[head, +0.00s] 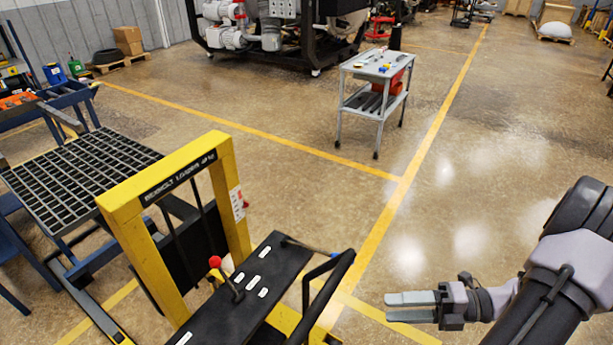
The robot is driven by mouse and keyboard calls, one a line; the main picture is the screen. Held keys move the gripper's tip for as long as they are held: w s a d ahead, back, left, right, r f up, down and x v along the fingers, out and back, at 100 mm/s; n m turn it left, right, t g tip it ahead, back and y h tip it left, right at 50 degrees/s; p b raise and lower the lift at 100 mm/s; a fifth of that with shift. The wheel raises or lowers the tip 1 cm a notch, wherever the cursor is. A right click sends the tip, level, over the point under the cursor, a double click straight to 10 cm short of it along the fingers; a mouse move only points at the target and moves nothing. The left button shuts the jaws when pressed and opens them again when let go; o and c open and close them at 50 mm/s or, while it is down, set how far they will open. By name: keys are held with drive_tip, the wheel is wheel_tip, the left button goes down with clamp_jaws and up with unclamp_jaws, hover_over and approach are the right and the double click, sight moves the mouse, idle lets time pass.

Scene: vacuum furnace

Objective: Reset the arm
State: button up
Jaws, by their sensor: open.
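My gripper (411,306) is at the lower right of the head view, at the end of my arm, and points left. Its two pale grey fingers lie almost one over the other from this angle, with a narrow gap between them. Nothing is seen between them. It is held over open floor, to the right of the yellow loader (235,190) and apart from it. The arm comes in from the right edge of the view, and its upper part is cut off there.
The loader has a black handle (318,290) near my gripper and a red-knobbed lever (215,262). A grid platform (80,172) stands at the left. A grey cart (374,78) with small items stands farther back. Large machinery (270,30) is behind. The floor at centre right is clear.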

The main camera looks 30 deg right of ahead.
drive_tip(key=a+r+m+g+h+b, duration=0.1)
drive_tip(key=a+r+m+h+b, duration=0.2)
drive_tip(key=a+m, duration=0.5)
drive_tip(key=w+a+r+m+h+b, duration=0.1)
drive_tip(key=a+r+m+h+b, duration=0.1)
drive_tip(key=a+m, duration=0.6)
drive_tip(key=w+a+r+m+g+h+b, duration=0.1)
drive_tip(key=a+r+m+h+b, duration=0.2)
drive_tip(key=m, duration=1.4)
drive_tip(key=a+h+b, duration=0.1)
drive_tip(key=a+h, duration=0.2)
drive_tip(key=a, duration=0.2)
drive_tip(key=shift+a+r+g+b, duration=0.25)
drive_tip(key=shift+r+g+b, duration=0.05)
drive_tip(key=shift+r+b, duration=0.1)
